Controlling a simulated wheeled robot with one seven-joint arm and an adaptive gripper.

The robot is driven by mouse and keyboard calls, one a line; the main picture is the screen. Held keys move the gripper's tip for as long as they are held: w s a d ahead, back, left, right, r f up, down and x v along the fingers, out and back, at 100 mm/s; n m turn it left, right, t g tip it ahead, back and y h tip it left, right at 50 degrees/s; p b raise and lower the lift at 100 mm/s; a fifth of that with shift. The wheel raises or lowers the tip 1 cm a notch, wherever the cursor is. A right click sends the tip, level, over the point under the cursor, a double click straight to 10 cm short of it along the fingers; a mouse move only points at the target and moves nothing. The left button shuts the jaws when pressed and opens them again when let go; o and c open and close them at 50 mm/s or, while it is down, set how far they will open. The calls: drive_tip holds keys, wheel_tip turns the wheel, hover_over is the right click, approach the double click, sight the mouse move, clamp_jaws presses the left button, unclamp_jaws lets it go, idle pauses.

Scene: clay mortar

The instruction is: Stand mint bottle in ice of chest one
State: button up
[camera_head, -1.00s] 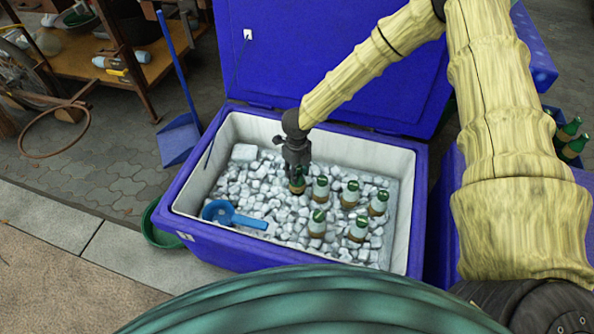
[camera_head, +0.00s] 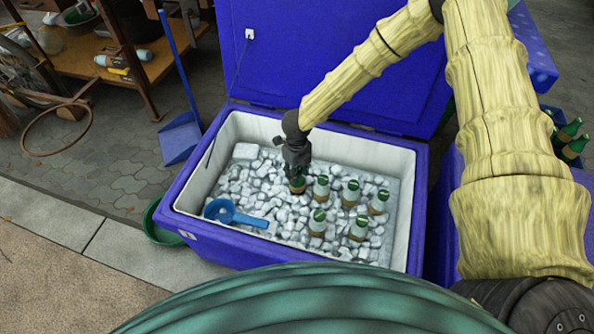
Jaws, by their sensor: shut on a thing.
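The open blue ice chest (camera_head: 180,205) has a white inner wall and is filled with ice cubes (camera_head: 262,190). My gripper (camera_head: 297,170) points down into the chest and is shut on the top of a green-capped bottle (camera_head: 298,186). This bottle is upright at the ice, at the left end of the back row. Its lower end meets the ice, but I cannot tell how deep it sits. Several like bottles stand upright in the ice to its right and in front, among them one close beside it (camera_head: 321,188). My gripper hides part of the held bottle's top.
A blue scoop (camera_head: 232,214) lies on the ice at the left. The raised lid (camera_head: 335,60) stands behind. A crate with green bottles (camera_head: 570,140) is at the far right. A green basin (camera_head: 160,225) and a blue dustpan (camera_head: 180,140) are at the left.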

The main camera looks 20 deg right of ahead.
drive_tip(key=shift+f, duration=0.35)
drive_tip(key=o, duration=1.6)
drive_tip(key=shift+r, duration=0.2)
wheel_tip(320, 180, up, 27)
drive_tip(key=p, duration=2.4)
drive_tip(key=shift+f, duration=0.15)
